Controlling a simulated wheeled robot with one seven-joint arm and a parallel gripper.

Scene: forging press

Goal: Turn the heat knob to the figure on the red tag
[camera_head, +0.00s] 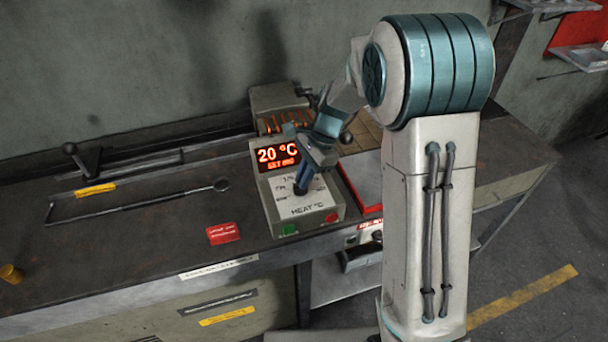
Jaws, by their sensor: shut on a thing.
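The heat control box (320,215) sits on the dark bench. Its display (277,157) reads 20 °C with a smaller red line of text under it. The white dial face (318,203) is marked HEAT °C. My gripper (302,185) comes down from above and is shut on the dark heat knob (299,190), which is mostly hidden by the jaws. The pointer and most dial figures cannot be read. The red tag (223,233) lies flat on the bench left of the box; its writing is too small to read.
A green button (290,229) and a red button (332,218) are on the box's front edge. A long-handled tool (140,204) and a yellow tag (95,190) lie to the left. A red-edged tray (360,180) is right of the box, near my arm.

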